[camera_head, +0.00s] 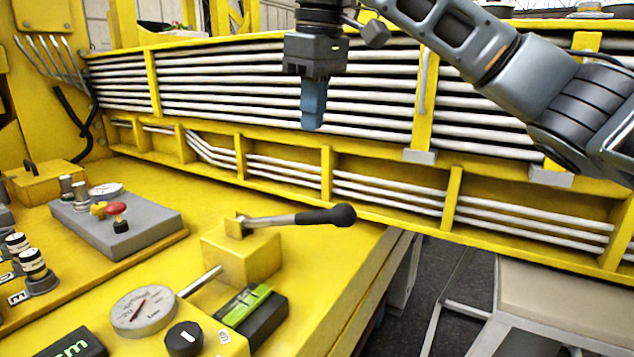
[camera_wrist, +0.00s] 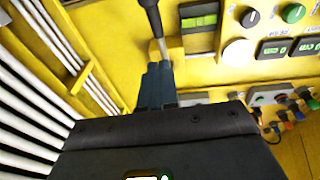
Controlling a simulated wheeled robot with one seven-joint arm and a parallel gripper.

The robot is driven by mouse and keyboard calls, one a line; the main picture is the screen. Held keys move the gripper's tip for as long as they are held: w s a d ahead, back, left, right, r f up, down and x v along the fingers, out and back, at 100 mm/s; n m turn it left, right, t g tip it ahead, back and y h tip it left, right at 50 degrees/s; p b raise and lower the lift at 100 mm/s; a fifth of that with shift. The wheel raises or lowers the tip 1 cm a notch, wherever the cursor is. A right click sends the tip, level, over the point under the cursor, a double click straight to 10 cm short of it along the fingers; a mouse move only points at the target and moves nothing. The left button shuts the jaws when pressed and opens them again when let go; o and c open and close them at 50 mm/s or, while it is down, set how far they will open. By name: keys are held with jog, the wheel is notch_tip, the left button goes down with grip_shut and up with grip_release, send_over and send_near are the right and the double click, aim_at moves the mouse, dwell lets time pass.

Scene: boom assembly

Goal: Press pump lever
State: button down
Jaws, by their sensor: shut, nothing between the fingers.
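The pump lever (camera_head: 290,218) is a metal rod with a black knobbed handle. It lies about level, pointing right from a yellow block (camera_head: 240,254) on the yellow console. My gripper (camera_head: 313,126) points down with its blue fingers shut and empty. In the head view it appears above the lever, with a visible gap. In the wrist view, the shut fingers (camera_wrist: 156,70) appear close to the lever's rod, and the lever (camera_wrist: 151,14) runs up to the top edge. I cannot tell the exact depth between fingers and lever.
A round gauge (camera_head: 144,311) and a black-and-green display (camera_head: 252,312) sit in front of the lever block. A grey box with a red button (camera_head: 116,208) stands to the left. The yellow boom frame with white pipes (camera_head: 230,85) runs behind. A pale bench (camera_head: 565,300) is at right.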

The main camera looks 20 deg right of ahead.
jog(key=p, duration=0.1)
send_over(317, 212)
jog(key=a, duration=0.1)
jog(key=f, duration=0.9)
jog(key=shift+w+a+f, duration=0.1)
jog(key=shift+w+f, duration=0.05)
jog(key=shift+w, duration=0.1)
jog(key=f, duration=0.1)
jog(key=d+f, duration=0.1)
jog(key=f, duration=0.1)
jog(key=shift+s+f+p, duration=0.1)
jog(key=shift+s+p, duration=0.05)
jog(key=shift+p, duration=0.25)
jog(key=shift+s+d+f, duration=0.1)
jog(key=shift+d+f, duration=0.05)
jog(key=shift+f, duration=0.4)
